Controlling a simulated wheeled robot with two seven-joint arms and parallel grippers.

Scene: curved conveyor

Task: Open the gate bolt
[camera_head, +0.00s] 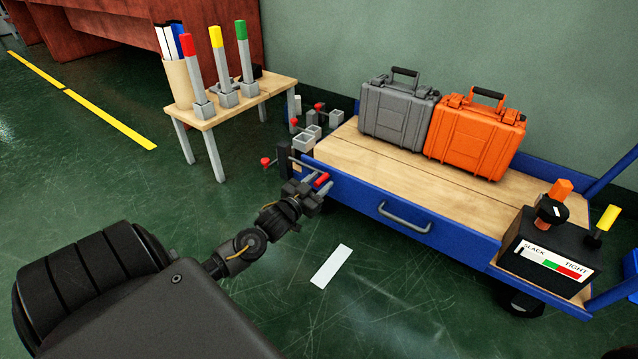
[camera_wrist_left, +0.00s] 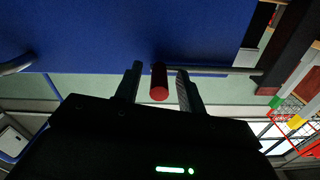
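The red handle (camera_head: 321,180) of a bolt shows at the left end of the blue cart's front. In the left wrist view the red cylindrical handle (camera_wrist_left: 158,82) stands between my left gripper's fingers, and a grey rod (camera_wrist_left: 243,71) runs to the right beyond them. My left gripper (camera_head: 314,192) reaches in from the lower left in the head view. In the wrist view its fingers (camera_wrist_left: 158,88) are apart, with a gap on each side of the handle. My right gripper is not in view.
The blue cart (camera_head: 455,237) carries a grey case (camera_head: 397,113), an orange case (camera_head: 474,137) and a black slack/tight box (camera_head: 548,256). A grey drawer handle (camera_head: 404,218) is on its front. A wooden table (camera_head: 236,104) stands behind left. Red-knobbed levers (camera_head: 266,161) are close by.

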